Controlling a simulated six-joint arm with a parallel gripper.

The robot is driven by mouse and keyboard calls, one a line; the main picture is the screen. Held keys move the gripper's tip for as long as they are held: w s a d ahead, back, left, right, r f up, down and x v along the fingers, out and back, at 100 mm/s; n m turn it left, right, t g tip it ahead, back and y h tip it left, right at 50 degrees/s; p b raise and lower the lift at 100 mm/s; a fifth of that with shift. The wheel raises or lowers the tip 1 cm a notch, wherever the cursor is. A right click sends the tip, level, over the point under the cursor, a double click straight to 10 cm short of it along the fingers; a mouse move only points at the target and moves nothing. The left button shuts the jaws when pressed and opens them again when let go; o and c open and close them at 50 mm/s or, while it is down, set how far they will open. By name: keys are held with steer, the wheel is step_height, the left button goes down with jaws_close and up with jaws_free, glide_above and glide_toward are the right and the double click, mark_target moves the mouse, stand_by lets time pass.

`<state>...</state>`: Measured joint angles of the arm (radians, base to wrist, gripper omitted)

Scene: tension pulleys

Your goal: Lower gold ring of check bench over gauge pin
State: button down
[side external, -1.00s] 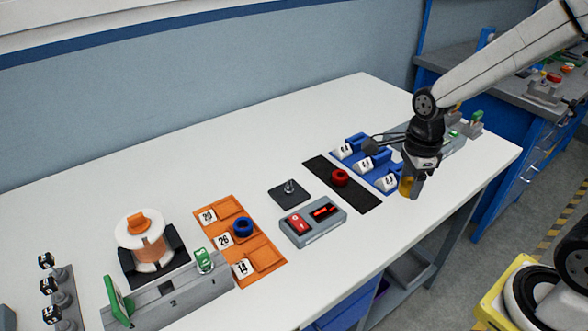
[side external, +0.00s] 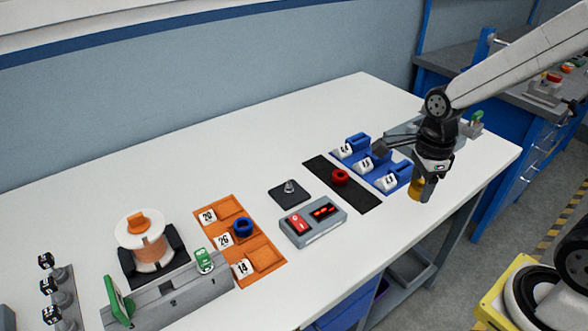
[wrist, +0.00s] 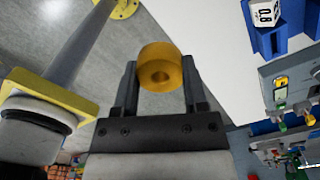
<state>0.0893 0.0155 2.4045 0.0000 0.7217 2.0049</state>
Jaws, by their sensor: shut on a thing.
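In the side view the gold ring (side external: 416,188) hangs at the tip of my gripper (side external: 421,188), above the bench's front right edge. My gripper is shut on it. The gauge pin (side external: 290,187) appears to be the short metal pin standing upright on a dark square plate mid-bench. The ring is well to the right of the pin, apart from it.
A grey box with a red switch and display (side external: 313,222) sits in front of the pin plate. A red ring (side external: 340,177) lies on a black strip, beside blue numbered holders (side external: 393,178). An orange tray (side external: 262,259) holds a blue ring (side external: 243,226). White bench (side external: 240,160) behind is clear.

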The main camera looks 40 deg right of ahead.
mark_target(413, 182)
steer(key=shift+r, duration=0.1)
steer(key=shift+r, duration=2.4)
steer(key=shift+w+a, duration=0.15)
steer(key=shift+w, duration=0.6)
steer(key=shift+w+a+f, duration=1.1)
steer(key=shift+w+a, duration=1.05)
steer(key=shift+w, duration=1.95)
steer(key=shift+w+a+f, duration=1.15)
steer(key=shift+w+a, duration=0.95)
steer(key=shift+w, duration=1.95)
steer(key=shift+w+a+f, duration=1.1)
steer(key=shift+w+a, duration=1.05)
steer(key=shift+w, duration=1.95)
steer(key=shift+f, duration=0.15)
